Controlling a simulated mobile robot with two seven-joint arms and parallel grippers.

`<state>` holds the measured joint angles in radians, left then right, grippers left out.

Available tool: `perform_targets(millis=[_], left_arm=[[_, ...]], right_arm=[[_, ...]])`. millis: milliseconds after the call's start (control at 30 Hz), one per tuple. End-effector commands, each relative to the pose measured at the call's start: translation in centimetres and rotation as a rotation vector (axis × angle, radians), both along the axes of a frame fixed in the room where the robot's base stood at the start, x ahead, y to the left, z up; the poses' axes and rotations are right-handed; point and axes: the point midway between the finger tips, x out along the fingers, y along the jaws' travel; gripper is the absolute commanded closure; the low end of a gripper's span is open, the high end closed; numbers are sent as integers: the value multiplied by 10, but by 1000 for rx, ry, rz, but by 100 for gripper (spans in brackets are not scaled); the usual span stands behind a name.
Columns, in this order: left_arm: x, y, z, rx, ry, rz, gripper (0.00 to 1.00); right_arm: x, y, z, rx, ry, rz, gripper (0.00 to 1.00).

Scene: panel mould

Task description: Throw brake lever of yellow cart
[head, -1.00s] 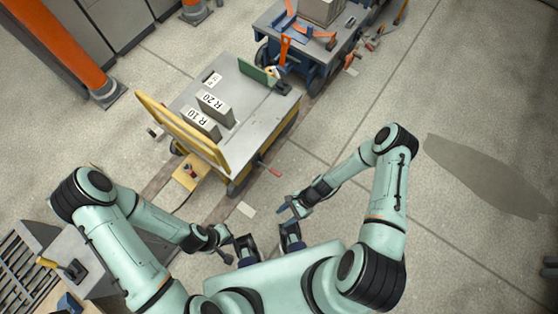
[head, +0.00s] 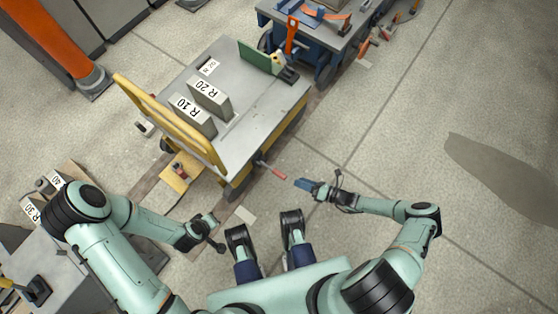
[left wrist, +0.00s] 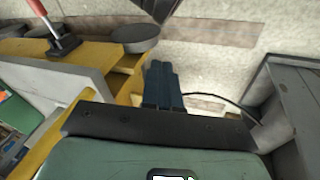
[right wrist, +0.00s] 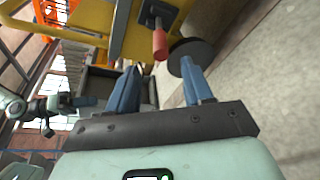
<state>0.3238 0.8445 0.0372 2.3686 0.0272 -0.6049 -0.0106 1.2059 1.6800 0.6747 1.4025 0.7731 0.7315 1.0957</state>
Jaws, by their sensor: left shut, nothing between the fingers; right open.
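The yellow cart (head: 240,145) has a grey deck and a yellow rail, and stands ahead of me. Its brake lever (head: 270,171) has a red handle that sticks out from the cart's near right side. In the right wrist view, the red handle (right wrist: 160,44) shows just beyond my fingers, apart from them. My right gripper (head: 303,184) is open and empty, a little right of the lever. It also shows in the right wrist view (right wrist: 162,78). My left gripper (head: 220,248) is shut and empty, low left of the cart; its blue fingers (left wrist: 163,85) are together.
Grey blocks (head: 209,92) marked R 20 and R 10 (head: 192,116) sit on the deck. A blue cart (head: 320,45) with orange parts stands behind. A grey unit (head: 60,265) is at lower left.

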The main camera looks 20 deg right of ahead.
Motion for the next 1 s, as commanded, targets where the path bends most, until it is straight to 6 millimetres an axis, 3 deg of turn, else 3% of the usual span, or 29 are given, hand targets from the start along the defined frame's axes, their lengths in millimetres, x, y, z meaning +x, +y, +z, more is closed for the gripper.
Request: perform_targets(millis=[300,500,933,967,1000], left_arm=[[-21,4,-25,-1,73,5,100],[-34,6,-36,-5,117,7,100],[-40,7,-40,-5,137,9,100],[-40,7,-40,-5,137,9,100],[-40,7,-40,-6,137,9,100]], right_arm=[[44,52,-17,0,0,4,49],[62,72,-23,-2,-1,4,49],[70,80,-24,-4,-1,4,49],[69,80,-24,-4,-1,4,53],[69,80,-24,-4,0,3,66]])
